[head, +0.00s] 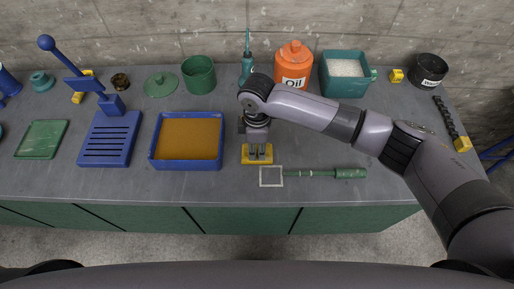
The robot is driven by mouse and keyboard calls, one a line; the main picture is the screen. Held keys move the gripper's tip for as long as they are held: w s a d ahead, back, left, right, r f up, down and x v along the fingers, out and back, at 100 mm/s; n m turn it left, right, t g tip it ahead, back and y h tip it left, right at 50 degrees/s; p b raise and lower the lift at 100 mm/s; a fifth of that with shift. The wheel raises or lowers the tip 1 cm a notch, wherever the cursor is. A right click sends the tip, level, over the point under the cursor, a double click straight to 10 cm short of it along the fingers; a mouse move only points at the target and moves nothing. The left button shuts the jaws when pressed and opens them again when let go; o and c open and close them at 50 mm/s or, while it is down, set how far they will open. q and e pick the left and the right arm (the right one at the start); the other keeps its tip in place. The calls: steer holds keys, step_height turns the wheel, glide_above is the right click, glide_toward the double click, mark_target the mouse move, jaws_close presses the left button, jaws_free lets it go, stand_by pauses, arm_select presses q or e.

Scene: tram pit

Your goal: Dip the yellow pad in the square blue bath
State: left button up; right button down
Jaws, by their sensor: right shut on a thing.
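The square blue bath (221,150) stands on the grey bench left of centre, with orange-brown liquid (188,138) inside. The yellow pad (257,160) is just right of the bath, under my right gripper (257,148). The gripper points down and is shut on the pad's upper part. I cannot tell whether the pad touches the bench. A white square outline (271,176) lies just in front of the pad. My left gripper is not in view.
A green-handled tool (350,173) lies to the right of the pad. Behind stand an orange Oil bottle (294,65), a teal container of white grains (345,87) and a green pot (199,74). A blue lever press (110,138) stands left of the bath.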

mark_target(257, 147)
step_height(257, 147, up, 20)
steer(key=b, duration=0.3)
